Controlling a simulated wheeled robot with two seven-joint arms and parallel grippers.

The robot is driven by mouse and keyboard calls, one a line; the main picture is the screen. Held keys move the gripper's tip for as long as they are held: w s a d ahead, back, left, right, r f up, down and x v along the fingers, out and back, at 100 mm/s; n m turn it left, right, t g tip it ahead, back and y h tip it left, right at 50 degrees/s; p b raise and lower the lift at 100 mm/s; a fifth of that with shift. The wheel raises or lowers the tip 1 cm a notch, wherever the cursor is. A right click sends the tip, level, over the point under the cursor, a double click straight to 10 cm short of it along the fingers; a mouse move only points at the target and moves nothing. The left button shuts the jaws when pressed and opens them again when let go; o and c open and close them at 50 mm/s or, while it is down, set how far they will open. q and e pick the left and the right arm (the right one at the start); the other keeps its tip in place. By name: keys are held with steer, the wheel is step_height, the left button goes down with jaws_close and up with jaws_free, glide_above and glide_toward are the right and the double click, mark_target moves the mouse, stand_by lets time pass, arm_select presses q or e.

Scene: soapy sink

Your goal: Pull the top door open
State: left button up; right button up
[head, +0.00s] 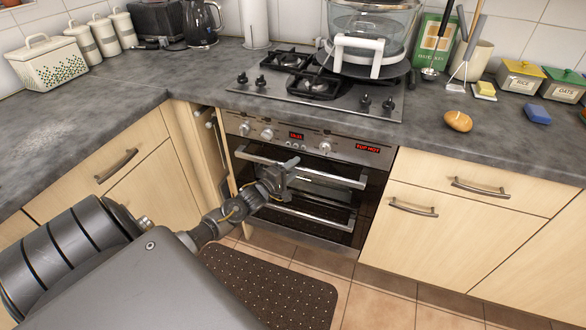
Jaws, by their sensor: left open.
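The oven's top door (374,195) is dark glass with a long silver bar handle (338,178); it looks shut. A second silver handle (318,219) runs across the lower door below it. My left gripper (289,176) is in front of the top door, close to the middle of its handle, and covers part of it. Its jaws are open. I cannot tell whether the bar lies between the fingers or whether they touch it. My right gripper is not in view.
Above the door is a control panel (270,131) with knobs and red displays, under the hob (318,92). Wooden drawers (470,210) stand to the right, cupboards (150,190) to the left. A brown dotted mat (270,285) lies on the tiled floor before the oven.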

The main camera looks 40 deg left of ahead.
arm_select(q)
steer(key=shift+w, duration=0.3)
jaws_close()
